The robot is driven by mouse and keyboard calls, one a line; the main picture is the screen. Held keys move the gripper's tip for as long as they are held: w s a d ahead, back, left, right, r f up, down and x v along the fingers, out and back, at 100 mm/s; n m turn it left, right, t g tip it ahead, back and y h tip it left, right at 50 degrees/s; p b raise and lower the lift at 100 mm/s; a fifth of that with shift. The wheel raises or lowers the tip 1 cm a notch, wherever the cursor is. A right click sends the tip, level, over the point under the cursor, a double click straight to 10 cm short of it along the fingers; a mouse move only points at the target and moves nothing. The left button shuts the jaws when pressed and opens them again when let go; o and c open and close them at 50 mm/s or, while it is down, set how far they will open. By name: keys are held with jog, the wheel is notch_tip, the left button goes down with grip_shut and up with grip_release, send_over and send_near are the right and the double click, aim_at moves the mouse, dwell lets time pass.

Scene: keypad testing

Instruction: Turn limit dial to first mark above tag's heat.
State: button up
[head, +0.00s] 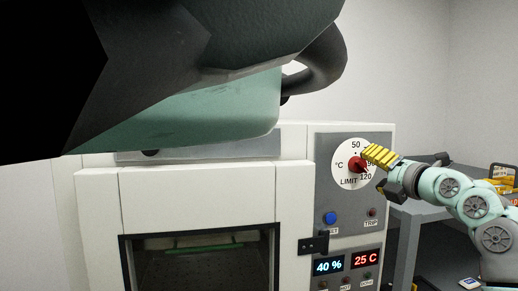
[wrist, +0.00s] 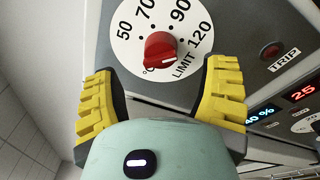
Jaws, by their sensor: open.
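The limit dial is a white disc (head: 341,178) with a red knob (head: 357,165) on the grey control panel. In the wrist view its face (wrist: 126,52) reads 50, 70, 90 and 120, with dots beside the numbers and LIMIT below. The red knob (wrist: 160,48) has a pale line on its lower right part; I cannot tell its exact setting. My gripper (wrist: 161,70) is open, its yellow ribbed fingers spread on either side of the knob with visible gaps. In the head view, my gripper (head: 383,168) partly covers the dial's right side. I see no readable tag.
Below the dial are a blue button (head: 330,218), a TRIP light (head: 372,212) and displays reading 40 % (head: 328,266) and 25 C (head: 366,259). A dark latch (head: 313,245) juts out by the white door (head: 200,200). A grey table (head: 430,212) stands at right.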

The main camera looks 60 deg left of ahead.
aim_at(365, 167)
jog(key=p+x, duration=0.2)
jog(key=x, duration=0.1)
jog(key=shift+w+a+r, duration=0.15)
jog(key=shift+a+r, duration=0.05)
jog(key=shift+a, duration=0.15)
jog(key=shift+w+a+f, duration=0.1)
jog(key=shift+a+f, duration=0.1)
jog(key=shift+a, duration=0.35)
jog(key=shift+o, duration=0.3)
jog(key=shift+d, duration=0.1)
jog(key=c, duration=1.3)
jog(key=shift+w, duration=0.1)
